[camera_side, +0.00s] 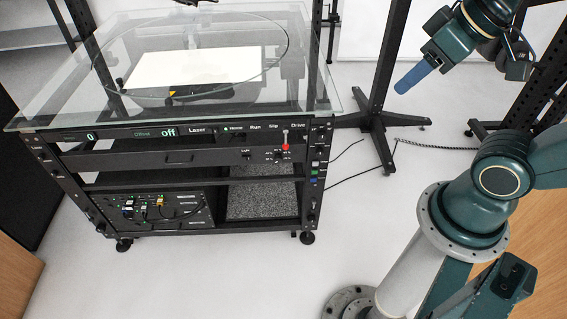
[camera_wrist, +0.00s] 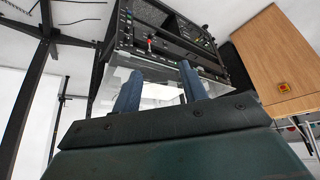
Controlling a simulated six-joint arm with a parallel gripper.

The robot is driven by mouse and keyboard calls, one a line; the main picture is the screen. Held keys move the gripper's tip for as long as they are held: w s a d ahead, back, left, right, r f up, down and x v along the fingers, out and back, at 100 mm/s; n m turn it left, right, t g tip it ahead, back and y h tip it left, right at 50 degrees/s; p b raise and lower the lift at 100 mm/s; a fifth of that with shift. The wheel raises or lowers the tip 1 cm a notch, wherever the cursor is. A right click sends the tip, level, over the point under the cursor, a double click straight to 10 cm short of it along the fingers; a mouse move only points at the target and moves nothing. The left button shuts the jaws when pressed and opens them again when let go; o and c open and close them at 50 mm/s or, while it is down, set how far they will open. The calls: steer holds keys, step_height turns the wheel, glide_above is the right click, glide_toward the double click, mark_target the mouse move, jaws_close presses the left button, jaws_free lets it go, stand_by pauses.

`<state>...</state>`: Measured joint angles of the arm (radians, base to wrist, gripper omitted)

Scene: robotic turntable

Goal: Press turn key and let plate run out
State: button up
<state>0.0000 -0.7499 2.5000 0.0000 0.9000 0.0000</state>
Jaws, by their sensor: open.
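I cannot single out a turn key among the small controls. A red-knobbed lever (camera_side: 285,146) stands at the panel's right end; it also shows in the wrist view (camera_wrist: 150,43). A flat white plate (camera_side: 195,68) lies at the rack's top, with a thin circular outline around it. My gripper (camera_side: 405,87) hangs right of the rack, clear of it. In the wrist view its blue fingers (camera_wrist: 161,68) are apart and empty.
A clear glass top (camera_side: 60,95) overhangs the rack's front and sides. A black stand (camera_side: 380,115) with splayed feet rises behind, between rack and gripper. Cables trail on the floor. Pale floor (camera_side: 345,220) is open right of the rack. A wooden cabinet (camera_wrist: 272,50) shows at right.

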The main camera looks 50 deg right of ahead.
jaws_close()
stand_by(1.5)
